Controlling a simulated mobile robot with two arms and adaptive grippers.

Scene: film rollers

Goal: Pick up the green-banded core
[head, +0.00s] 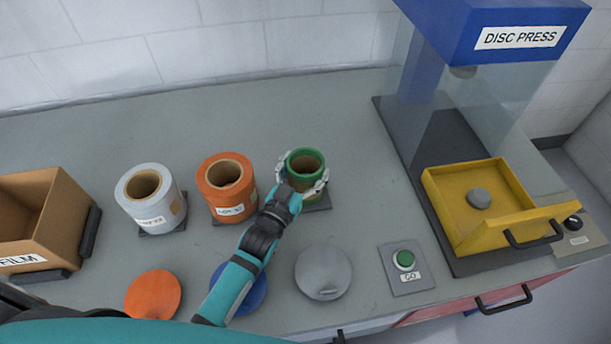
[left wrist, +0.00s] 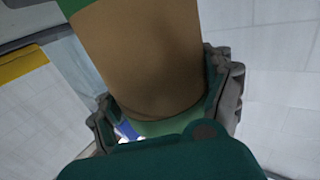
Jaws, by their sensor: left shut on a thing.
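The green-banded core (head: 305,162) is a brown hollow tube with a green band at its rim. In the head view it stands upright at its dark base plate, right of the orange roll. My left gripper (head: 303,188) reaches it from the front, with one finger on each side, and is shut on it. In the left wrist view the brown core wall (left wrist: 145,55) fills the middle, with green at its upper left and lower end. The gripper's fingers (left wrist: 170,105) flank it. I cannot tell whether the core is clear of its base. My right gripper is not in view.
An orange roll (head: 226,190) and a white roll (head: 150,201) stand to the left, beyond them a cardboard box (head: 60,215). Orange (head: 153,294), blue (head: 245,300) and grey (head: 323,273) discs lie in front. The disc press with its yellow tray (head: 465,240) and a green button (head: 404,259) are right.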

